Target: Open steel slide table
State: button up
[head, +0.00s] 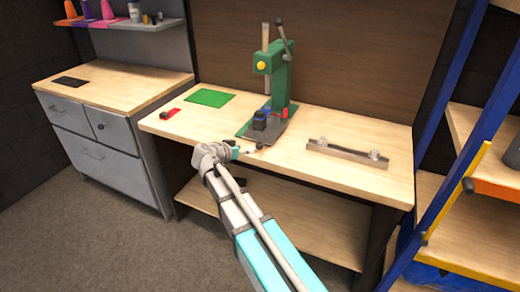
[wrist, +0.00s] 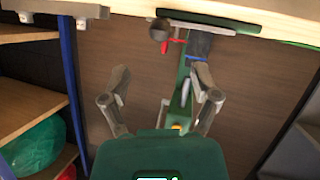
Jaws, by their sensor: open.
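A green press (head: 280,75) stands on the wooden workbench (head: 210,125). A dark grey steel plate (head: 272,130), which looks like the slide table, lies at its base with a blue vise (head: 262,118) on it. A dark round knob (head: 260,147) is at the plate's front end; it also shows in the wrist view (wrist: 158,30). My gripper (head: 240,151) is at the bench's front edge, just left of the knob. In the wrist view my gripper (wrist: 160,72) is open and empty, its fingers spread, with the knob beyond the tips. Contact is not visible.
A steel bar with two round clamps (head: 345,152) lies on the bench at right. A green mat (head: 210,97) and a small red item (head: 170,114) lie at left. A blue ladder-like frame (head: 450,130) stands at right, grey drawers (head: 95,150) at left.

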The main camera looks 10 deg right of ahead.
aim_at(257, 147)
jog(key=b+x, duration=0.3)
jog(key=x, duration=0.6)
jog(key=shift+f, duration=0.1)
jog(key=shift+d, duration=0.1)
grip_shut()
